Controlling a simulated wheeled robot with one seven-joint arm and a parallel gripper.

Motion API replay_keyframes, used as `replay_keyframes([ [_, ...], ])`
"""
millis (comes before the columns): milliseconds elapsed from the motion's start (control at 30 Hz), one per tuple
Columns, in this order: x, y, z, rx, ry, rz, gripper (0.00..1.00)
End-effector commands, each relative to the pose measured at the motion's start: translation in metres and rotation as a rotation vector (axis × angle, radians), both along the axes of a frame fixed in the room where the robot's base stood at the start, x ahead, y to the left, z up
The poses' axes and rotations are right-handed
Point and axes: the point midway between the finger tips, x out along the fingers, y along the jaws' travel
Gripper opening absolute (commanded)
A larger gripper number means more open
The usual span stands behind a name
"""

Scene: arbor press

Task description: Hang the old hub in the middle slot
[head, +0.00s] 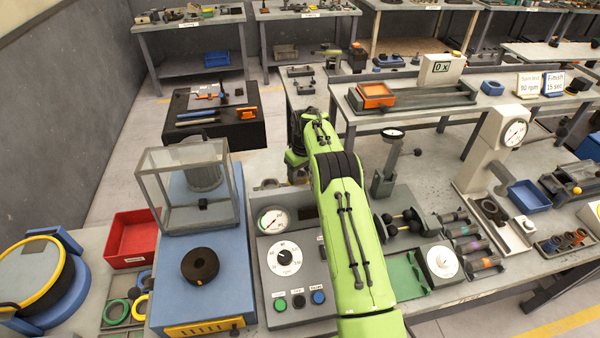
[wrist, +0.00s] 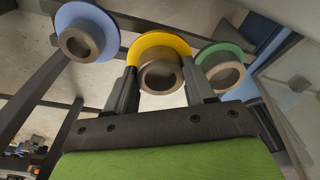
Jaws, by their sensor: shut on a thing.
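In the wrist view my gripper (wrist: 160,82) is shut on a hub with a yellow flange and a grey-brown round collar (wrist: 161,72); one finger lies on each side of it. A blue-flanged hub (wrist: 98,20) is to its upper left, and a green-flanged hub (wrist: 212,55) is close on its right. The yellow hub sits between the two in the picture. I cannot tell whether it rests in a slot or hangs free. In the head view my green arm hides the gripper and the hubs.
Dark bars (wrist: 32,108) pass at the left of the wrist view.

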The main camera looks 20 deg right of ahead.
Motion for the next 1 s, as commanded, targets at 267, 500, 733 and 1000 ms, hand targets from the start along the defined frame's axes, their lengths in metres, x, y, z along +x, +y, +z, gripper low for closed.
replay_keyframes([
  [267,0.000,0.000,-0.006,-0.001,-0.001,0.000,0.03],
  [500,0.000,0.000,-0.011,-0.001,-0.001,0.000,0.03],
  [733,0.000,0.000,-0.015,0.000,-0.002,0.000,0.03],
  [1000,0.000,0.000,-0.020,0.000,-0.002,0.000,0.03],
])
